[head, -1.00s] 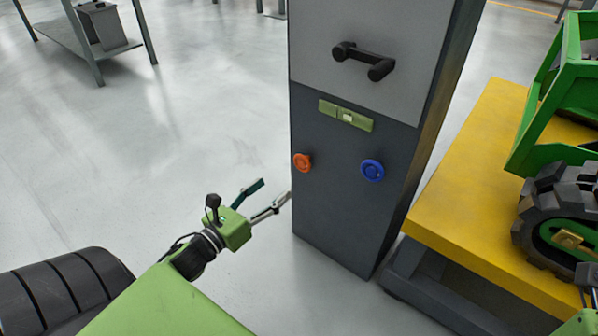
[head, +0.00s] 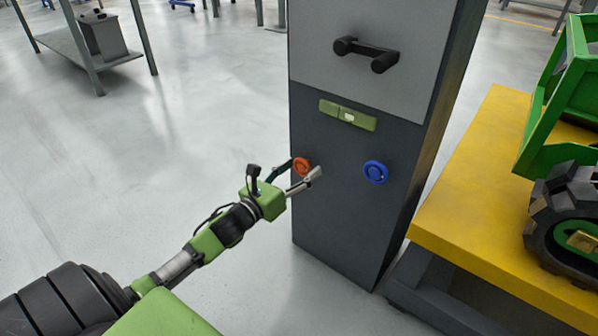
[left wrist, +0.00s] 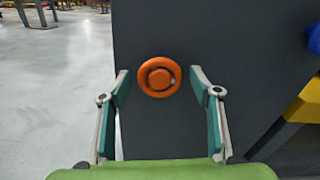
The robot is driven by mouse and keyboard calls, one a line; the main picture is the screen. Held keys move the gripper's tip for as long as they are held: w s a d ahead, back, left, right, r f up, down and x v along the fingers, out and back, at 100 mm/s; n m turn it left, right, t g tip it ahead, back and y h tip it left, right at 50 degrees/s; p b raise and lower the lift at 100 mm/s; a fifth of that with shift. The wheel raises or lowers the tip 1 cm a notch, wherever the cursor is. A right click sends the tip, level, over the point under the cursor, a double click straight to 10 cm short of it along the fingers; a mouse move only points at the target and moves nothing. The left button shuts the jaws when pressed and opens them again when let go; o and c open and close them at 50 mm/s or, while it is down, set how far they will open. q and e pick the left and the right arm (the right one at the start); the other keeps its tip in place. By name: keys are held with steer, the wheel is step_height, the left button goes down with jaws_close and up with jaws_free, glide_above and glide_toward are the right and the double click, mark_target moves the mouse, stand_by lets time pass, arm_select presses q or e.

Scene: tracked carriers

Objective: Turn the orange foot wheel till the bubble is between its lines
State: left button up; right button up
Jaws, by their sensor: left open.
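The orange foot wheel (head: 301,166) is on the front of a dark grey cabinet (head: 335,215), low at the left. It also shows in the left wrist view (left wrist: 159,77), round with a small light mark at its right. My left gripper (head: 299,171) is open in front of it. In the left wrist view its two fingers (left wrist: 160,85) stand to either side of the wheel, apart from it. My right gripper is not in view.
A blue wheel (head: 375,172) is to the right of the orange one. A black handle (head: 366,53) juts out above the level. A yellow platform (head: 470,190) with a green wheeled frame stands close at right.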

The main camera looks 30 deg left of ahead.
arm_select(q)
steer(key=c, duration=1.1)
steer(key=shift+c, duration=0.2)
steer(key=shift+r+p, duration=0.1)
steer(key=shift+p, duration=0.25)
